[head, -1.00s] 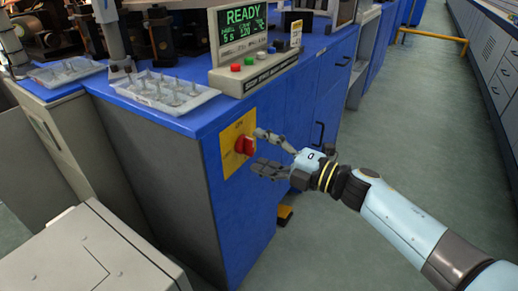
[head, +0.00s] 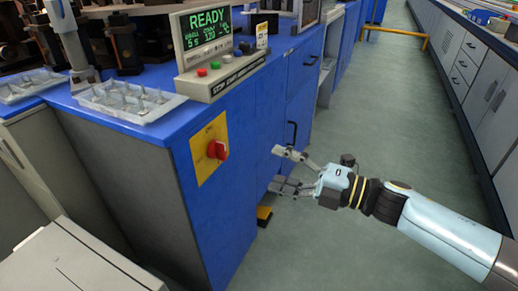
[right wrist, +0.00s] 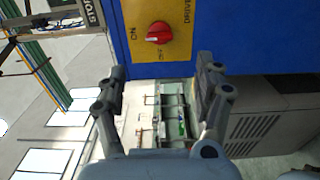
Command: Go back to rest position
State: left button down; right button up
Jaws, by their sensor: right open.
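My right gripper (head: 274,168) is open and empty in the head view, with its fingers pointing left toward the blue cabinet. It is to the right of the red rotary switch (head: 217,149), clear of it. The switch sits on a yellow plate (head: 206,168) on the side of the blue cabinet (head: 242,213). In the right wrist view the open fingers (right wrist: 163,85) frame a gap, and the red switch (right wrist: 158,32) lies beyond them on its yellow plate. My left gripper is not in view.
A control box (head: 222,78) with a green READY display stands on the cabinet. A white tray (head: 130,108) of small glass pieces is to its left. A grey box (head: 75,262) is at the lower left. The green floor aisle (head: 380,115) is clear; grey drawers (head: 470,85) line its right.

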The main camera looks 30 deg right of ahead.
jog(key=shift+s, duration=0.1)
jog(key=s+d+f+m+g+h+p, duration=0.1)
jog(key=s+d+f+m+h, duration=0.15)
jog(key=s+f+m, duration=0.45)
jog(key=s+d+f+m+g+h+p, duration=0.1)
jog(key=s+f+m+g+h, duration=0.25)
jog(key=f, duration=0.65)
jog(key=s+d+f+m+t+h+p, duration=0.1)
jog(key=s+d+f+m+h, duration=0.1)
jog(key=s+f+m+h, duration=0.4)
jog(key=s+f+m+g, duration=0.2)
jog(key=s+f+g, duration=0.1)
jog(key=s, duration=0.6)
jog(key=s+f+m+g, duration=0.3)
jog(key=s+f, duration=0.3)
jog(key=s, duration=0.4)
jog(key=s+f+m+g, duration=0.3)
jog(key=s+f+g, duration=0.1)
jog(key=s, duration=0.6)
jog(key=shift+s+d+f+p, duration=0.25)
jog(key=shift+d+f+p, duration=0.15)
jog(key=shift+f, duration=0.1)
jog(key=shift+m, duration=0.25)
